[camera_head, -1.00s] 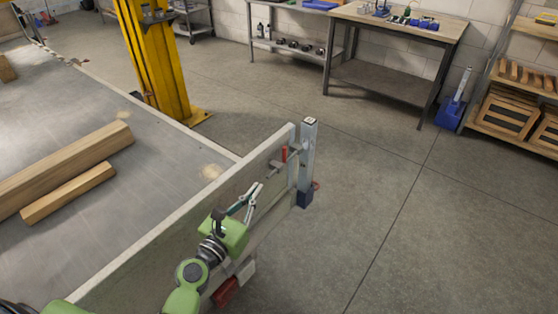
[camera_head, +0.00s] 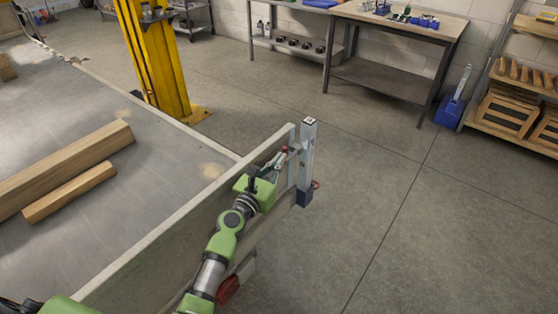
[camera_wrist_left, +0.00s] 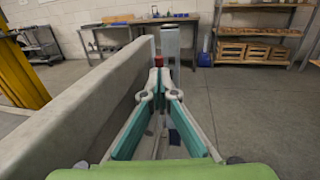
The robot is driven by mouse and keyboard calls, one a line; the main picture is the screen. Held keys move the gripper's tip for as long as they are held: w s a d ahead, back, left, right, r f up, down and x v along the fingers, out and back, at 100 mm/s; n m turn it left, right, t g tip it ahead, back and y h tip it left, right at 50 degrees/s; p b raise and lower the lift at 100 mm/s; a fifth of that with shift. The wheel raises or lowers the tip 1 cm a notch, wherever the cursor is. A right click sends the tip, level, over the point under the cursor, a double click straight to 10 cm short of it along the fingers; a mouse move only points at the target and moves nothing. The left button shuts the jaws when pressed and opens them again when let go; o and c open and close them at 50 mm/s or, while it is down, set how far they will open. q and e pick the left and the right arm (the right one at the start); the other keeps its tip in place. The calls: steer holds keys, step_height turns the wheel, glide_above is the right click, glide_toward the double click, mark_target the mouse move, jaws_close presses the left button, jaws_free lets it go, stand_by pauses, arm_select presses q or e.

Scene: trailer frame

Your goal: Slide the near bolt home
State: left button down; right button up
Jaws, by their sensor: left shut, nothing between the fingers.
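The near bolt's red handle (camera_head: 285,149) is at the end of the trailer's side board (camera_head: 185,235), beside the upright grey post (camera_head: 308,150). The red handle also shows in the wrist view (camera_wrist_left: 158,62), just beyond the fingertips. My left gripper (camera_head: 278,158) is shut and empty, its tips close to the handle; I cannot tell whether they touch it. In the wrist view, the closed fingertips (camera_wrist_left: 159,82) point at the handle and post. The fingers hide most of the bolt's bar. My right gripper is not in view.
The trailer bed (camera_head: 150,178) carries two wooden beams (camera_head: 65,170) left of the board. A yellow column (camera_head: 155,60) stands behind it. A workbench (camera_head: 400,25) and a shelf with crates (camera_head: 510,110) line the wall. The floor right of the post is clear.

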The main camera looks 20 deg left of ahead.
arm_select(q)
steer(key=shift+w, duration=0.15)
steer(key=w, duration=0.2)
steer(key=w+d, duration=0.1)
steer(key=shift+w+d+r+b, duration=0.15)
steer(key=shift+w+d+b, duration=0.05)
steer(key=shift+w+b, duration=0.2)
stand_by(0.4)
